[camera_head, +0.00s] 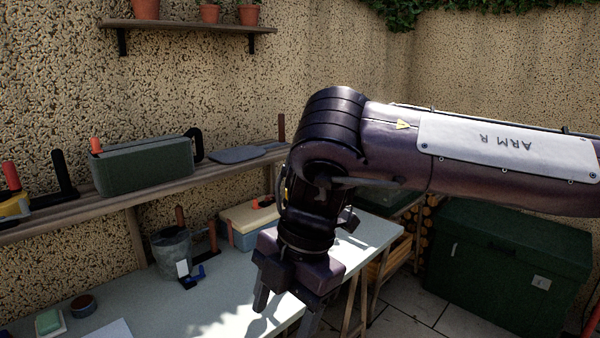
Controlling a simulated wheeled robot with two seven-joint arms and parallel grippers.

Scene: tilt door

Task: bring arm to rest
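My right arm (480,150), dark purple with a white plate marked "ARM R", reaches in from the right across the view. It bends downward at a black wrist joint. My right gripper (286,309) hangs from it, pointing down over the right part of the grey worktable (225,300). Its two fingers are apart, and I see only table surface between them. The lower end of one finger is cut off by the picture's edge. I cannot tell how high the fingertips are above the table. My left arm and gripper are not in view.
A wooden shelf (130,200) on the wall holds a dark green box (145,167) and tools. A bucket (172,252) and a cream-lidded box (248,222) stand on the table's back. A large green chest (510,265) stands at right. The table's middle is mostly clear.

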